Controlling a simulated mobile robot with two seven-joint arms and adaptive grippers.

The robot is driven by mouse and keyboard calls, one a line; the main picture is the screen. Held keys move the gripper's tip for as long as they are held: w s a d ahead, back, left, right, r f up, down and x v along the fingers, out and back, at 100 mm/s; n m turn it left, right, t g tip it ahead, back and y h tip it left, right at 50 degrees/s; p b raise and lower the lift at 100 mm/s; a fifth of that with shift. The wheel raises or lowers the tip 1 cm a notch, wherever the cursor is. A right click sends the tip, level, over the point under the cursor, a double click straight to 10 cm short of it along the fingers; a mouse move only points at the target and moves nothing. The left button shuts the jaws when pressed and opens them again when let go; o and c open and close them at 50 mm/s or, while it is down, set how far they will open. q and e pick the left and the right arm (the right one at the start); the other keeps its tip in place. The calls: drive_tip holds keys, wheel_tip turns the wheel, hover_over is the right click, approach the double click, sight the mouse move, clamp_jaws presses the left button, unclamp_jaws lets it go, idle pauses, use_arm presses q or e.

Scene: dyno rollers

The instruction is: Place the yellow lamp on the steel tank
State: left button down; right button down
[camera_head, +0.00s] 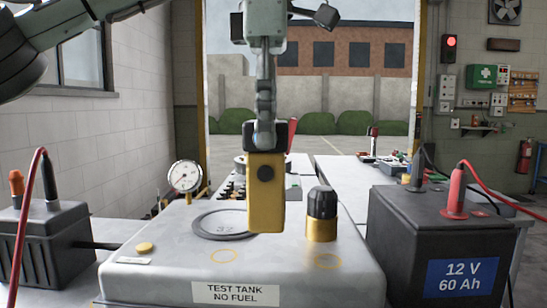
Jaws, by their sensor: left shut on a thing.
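My left gripper (265,137) points straight down in the middle of the view. It is shut on the top of the yellow lamp (265,200), an upright yellow box with a dark round spot. The steel tank (280,266) is a broad grey box labelled "TEST TANK NO FUEL" at the front centre. The lamp is over the tank top and hides part of the round plate (215,225) there. I cannot tell whether its lower end touches the tank. My right gripper is not in view.
On the tank stand a black and gold cylinder (322,215) right of the lamp, a gauge (185,176) and a yellow button (144,247). Two thin yellow rings mark the tank top. A black battery (440,235) flanks it at right, a dark box (42,245) at left.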

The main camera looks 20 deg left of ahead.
sight(273, 157)
use_arm(q)
drive_tip(key=shift+d+f, duration=0.2)
drive_tip(key=shift+d, duration=0.15)
drive_tip(key=shift+d+f, duration=0.1)
drive_tip(key=shift+f, duration=2.05)
drive_tip(key=c, duration=0.8)
unclamp_jaws()
wheel_tip(273, 157, up, 12)
drive_tip(key=shift+s+r, duration=0.1)
